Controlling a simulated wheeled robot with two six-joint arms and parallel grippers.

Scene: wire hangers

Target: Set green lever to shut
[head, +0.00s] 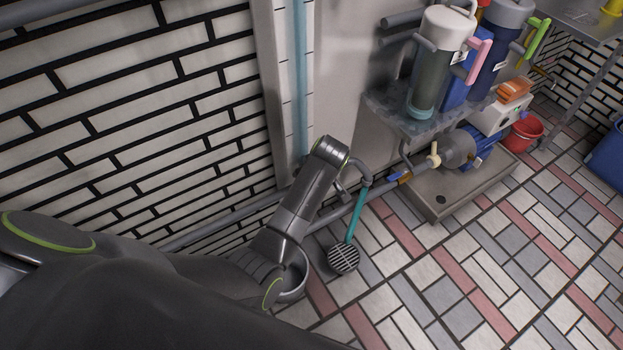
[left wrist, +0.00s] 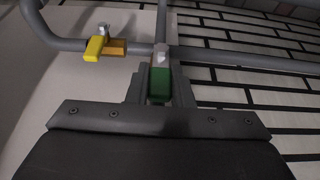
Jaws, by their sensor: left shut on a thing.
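The green lever (left wrist: 160,87) shows in the left wrist view, on a grey valve fitting (left wrist: 161,54) where a vertical pipe meets a horizontal one. In the picture it points from the fitting toward my wrist, roughly in line with the vertical pipe. My left gripper (left wrist: 159,88) is shut on the green lever, with a dark finger on each side of it. In the head view my left arm reaches down beside the brick wall. Its fingertips and this lever are hidden there. My right gripper is in neither view.
A yellow lever (left wrist: 97,47) sits left of the green one on the same horizontal pipe. In the head view, a blue pump (head: 472,147) stands on a grey plinth (head: 440,200), and a red bucket (head: 523,134) stands behind it. The tiled floor at lower right is clear.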

